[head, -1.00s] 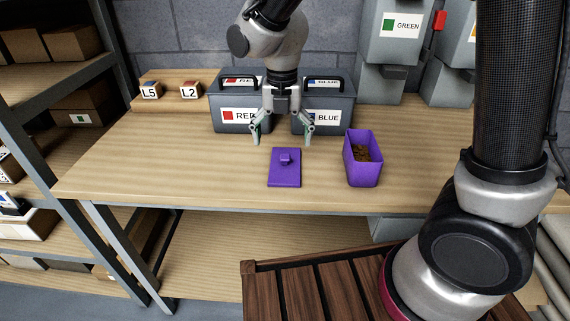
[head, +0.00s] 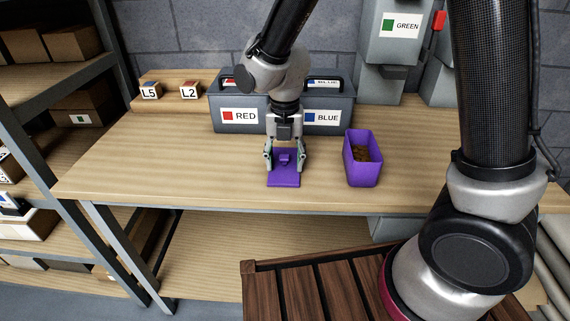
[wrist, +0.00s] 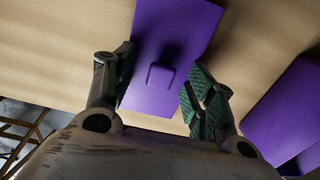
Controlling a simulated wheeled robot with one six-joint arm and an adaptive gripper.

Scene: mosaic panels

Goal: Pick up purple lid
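The purple lid (head: 284,180) lies flat on the wooden table, with a small raised handle on top. In the wrist view the lid (wrist: 172,38) shows its square handle between the fingers. My gripper (head: 285,162) is down over the lid, fingers on either side of the handle. In the wrist view my gripper (wrist: 160,85) is open, with a gap between each finger and the handle. The left fingertip is close to the lid's edge; whether it touches is unclear.
A purple open bin (head: 362,160) with brown contents stands right of the lid. The table's left part is clear.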

